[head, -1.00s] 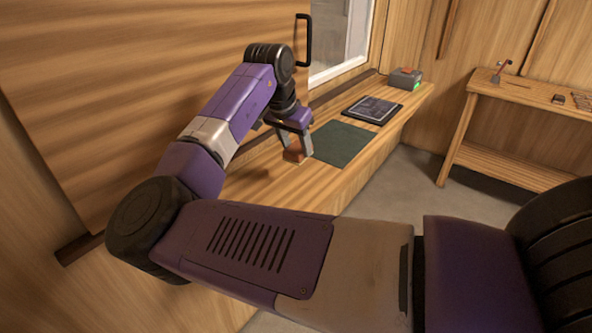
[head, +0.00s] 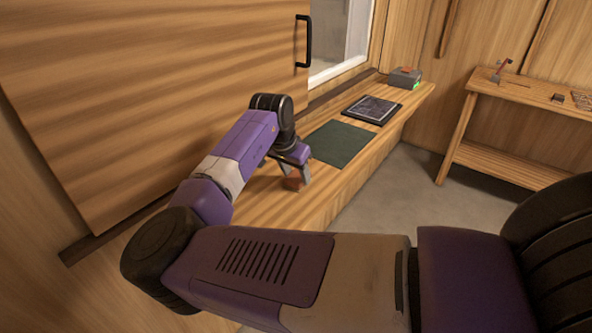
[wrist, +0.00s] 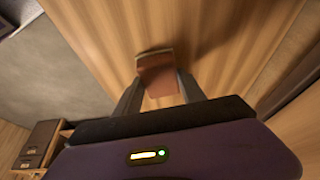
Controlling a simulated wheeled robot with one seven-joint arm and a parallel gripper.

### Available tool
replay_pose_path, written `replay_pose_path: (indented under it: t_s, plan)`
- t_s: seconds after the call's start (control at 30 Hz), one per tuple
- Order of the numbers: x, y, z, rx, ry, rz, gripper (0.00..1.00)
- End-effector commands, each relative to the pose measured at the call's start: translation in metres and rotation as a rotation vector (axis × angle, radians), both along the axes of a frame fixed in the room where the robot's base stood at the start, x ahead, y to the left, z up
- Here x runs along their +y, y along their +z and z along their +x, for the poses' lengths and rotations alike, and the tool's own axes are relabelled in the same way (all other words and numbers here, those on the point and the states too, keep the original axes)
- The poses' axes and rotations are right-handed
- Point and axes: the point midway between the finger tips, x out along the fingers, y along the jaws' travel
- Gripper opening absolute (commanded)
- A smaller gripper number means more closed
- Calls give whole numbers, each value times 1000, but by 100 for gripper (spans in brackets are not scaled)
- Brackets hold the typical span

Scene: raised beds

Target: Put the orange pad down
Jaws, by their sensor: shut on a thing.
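The orange pad (wrist: 158,78), a small brownish-orange block, sits between the two fingers of my gripper (wrist: 158,92) in the wrist view. The fingers are shut on its sides. A dark shadow lies by the pad's far edge in the wrist view, close to the wood. I cannot tell whether the pad touches the ledge.
On the ledge (head: 262,208) lie a dark green mat (head: 341,143), a dark framed panel (head: 373,109) and a grey box (head: 405,77) with a green light. A wooden panel with a black handle (head: 303,41) stands behind. A workbench (head: 520,88) is at right. The near ledge is bare.

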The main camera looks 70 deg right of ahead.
Motion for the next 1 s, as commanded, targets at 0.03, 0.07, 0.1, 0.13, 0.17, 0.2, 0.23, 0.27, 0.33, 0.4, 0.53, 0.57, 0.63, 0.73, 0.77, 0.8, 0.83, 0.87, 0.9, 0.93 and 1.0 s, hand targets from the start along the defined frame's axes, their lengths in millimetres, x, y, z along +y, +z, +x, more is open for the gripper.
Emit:
replay_pose_path:
  t_s: [0.03,0.07,0.1,0.13,0.17,0.2,0.23,0.27,0.33,0.4,0.53,0.57,0.63,0.73,0.77,0.8,0.83,0.87,0.9,0.93,1.0]
  plan:
    - [0,-2,0,1,0,0,15]
    - [0,-3,0,1,1,0,15]
    - [0,-3,0,0,1,0,49]
    - [0,-3,0,0,0,0,55]
    - [0,-3,0,0,0,0,61]
    - [0,-3,0,0,0,0,69]
    - [0,-3,0,0,0,0,69]
    - [0,-3,0,0,0,0,69]
    - [0,-2,0,0,0,0,69]
    - [0,-2,0,0,0,0,69]
    - [0,-3,0,0,0,0,69]
    - [0,-3,0,0,-1,0,69]
    - [0,-5,0,-1,-1,1,69]
    - [2,-1,1,-2,0,0,69]
    - [3,6,1,0,0,-3,69]
    - [6,13,2,0,0,-3,69]
    - [9,18,2,-2,0,-4,69]
    - [11,22,1,-1,-1,-4,69]
    - [14,29,1,-1,-1,-4,69]
    - [17,34,0,-1,-1,-4,69]
    - [22,44,-1,-1,-1,-3,69]
